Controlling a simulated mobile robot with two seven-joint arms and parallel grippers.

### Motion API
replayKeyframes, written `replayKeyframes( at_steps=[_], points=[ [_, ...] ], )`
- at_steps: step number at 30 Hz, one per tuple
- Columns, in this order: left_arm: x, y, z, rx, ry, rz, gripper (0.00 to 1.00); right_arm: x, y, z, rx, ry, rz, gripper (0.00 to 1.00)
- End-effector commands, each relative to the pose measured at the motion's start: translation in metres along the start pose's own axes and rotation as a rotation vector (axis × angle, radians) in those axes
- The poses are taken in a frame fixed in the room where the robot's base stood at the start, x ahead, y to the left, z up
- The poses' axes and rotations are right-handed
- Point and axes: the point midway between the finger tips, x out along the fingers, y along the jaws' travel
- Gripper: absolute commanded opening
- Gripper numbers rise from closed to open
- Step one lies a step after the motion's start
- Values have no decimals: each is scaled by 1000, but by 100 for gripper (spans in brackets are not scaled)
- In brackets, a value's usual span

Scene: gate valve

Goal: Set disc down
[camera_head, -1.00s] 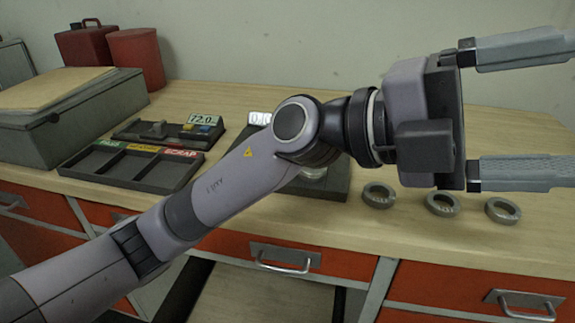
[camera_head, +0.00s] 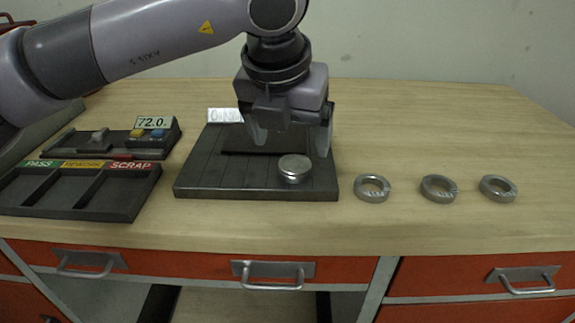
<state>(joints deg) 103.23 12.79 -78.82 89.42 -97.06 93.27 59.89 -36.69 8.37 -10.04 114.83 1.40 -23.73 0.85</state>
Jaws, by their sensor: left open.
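A small round metal disc (camera_head: 294,167) sits on the right front part of the dark grooved plate (camera_head: 215,180) on the bench. My left gripper (camera_head: 290,145) points down over the plate, just behind the disc. Its fingers are spread apart, one to each side, and nothing shows held between them. I cannot tell how far above the plate the fingertips are. My right gripper is not in view.
Three grey rings (camera_head: 439,188) lie in a row right of the plate. A tray marked PASS, REWORK and SCRAP (camera_head: 125,205) stands at left, before a gauge reading 72.0 (camera_head: 153,123). The bench's right rear is clear.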

Motion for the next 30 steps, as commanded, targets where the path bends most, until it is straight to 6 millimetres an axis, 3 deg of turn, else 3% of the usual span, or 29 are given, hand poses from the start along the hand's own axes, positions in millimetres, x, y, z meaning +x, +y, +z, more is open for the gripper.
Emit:
replayKeyframes(
  at_steps=[12,20,23,27,29,30],
  points=[
    [54,2,-2,2,4,-5,86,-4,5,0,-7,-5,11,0],
    [59,1,-2,3,2,-6,86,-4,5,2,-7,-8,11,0],
    [58,1,-2,3,2,-7,60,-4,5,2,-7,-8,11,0],
    [58,1,-2,3,2,-7,14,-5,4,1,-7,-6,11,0],
    [57,1,-1,3,0,-8,4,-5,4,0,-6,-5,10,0],
    [57,1,-1,3,-1,-8,4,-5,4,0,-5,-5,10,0]
  ],
)
